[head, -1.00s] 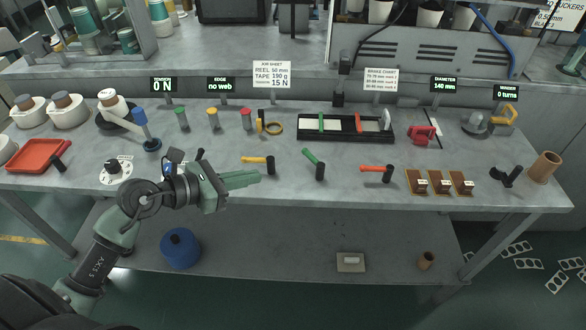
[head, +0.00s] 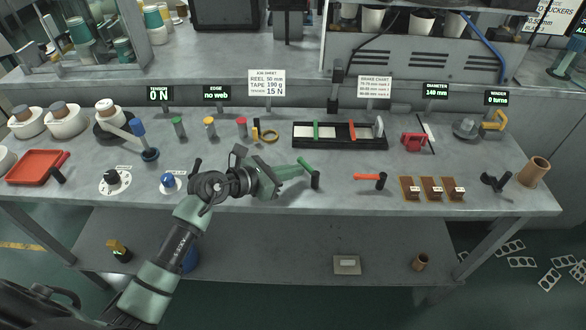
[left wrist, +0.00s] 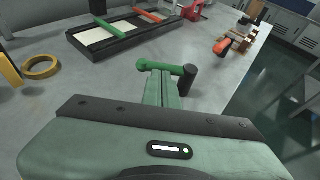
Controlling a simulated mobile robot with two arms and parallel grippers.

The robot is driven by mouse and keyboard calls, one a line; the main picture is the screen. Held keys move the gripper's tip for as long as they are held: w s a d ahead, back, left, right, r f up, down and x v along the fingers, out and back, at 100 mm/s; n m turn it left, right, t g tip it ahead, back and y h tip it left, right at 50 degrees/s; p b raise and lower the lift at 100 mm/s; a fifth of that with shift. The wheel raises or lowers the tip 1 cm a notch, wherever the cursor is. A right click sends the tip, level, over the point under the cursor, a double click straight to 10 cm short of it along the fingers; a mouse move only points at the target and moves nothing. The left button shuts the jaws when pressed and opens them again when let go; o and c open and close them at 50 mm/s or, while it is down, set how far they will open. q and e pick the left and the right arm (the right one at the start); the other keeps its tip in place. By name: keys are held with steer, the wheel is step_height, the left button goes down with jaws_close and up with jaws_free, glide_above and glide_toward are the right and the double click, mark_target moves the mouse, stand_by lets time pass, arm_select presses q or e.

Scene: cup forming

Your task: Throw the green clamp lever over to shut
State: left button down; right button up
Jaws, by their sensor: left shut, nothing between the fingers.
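The green clamp lever (head: 307,167) sticks out to the back left from its black post (head: 316,179) near the front edge of the bench. It also shows in the left wrist view (left wrist: 157,66), lying across just beyond my fingertips, with the post (left wrist: 188,79) at its right end. My left gripper (head: 297,172) is shut and empty, its fingers pointing right at the lever. In the left wrist view the fingertips (left wrist: 160,76) are close to the lever's near side; I cannot tell whether they touch. My right gripper is not in view.
A black-framed tray (head: 338,145) with green and red bars lies behind. A yellow ring (head: 269,136) lies back left. Bench between green and orange levers is clear.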

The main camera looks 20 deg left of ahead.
arm_select(q)
steer(key=m+g+h+b, duration=0.1)
steer(key=b, duration=0.3)
steer(key=shift+w+a+f, duration=0.1)
steer(key=shift+w+f, duration=0.25)
steer(key=shift+w, duration=0.05)
steer(key=shift+w+r+m, duration=0.1)
steer(key=shift+w+m, duration=0.2)
steer(key=shift+w+r+b, duration=0.15)
steer(key=shift+w+b, duration=0.15)
steer(key=shift+w, duration=0.15)
steer(key=shift+r, duration=0.1)
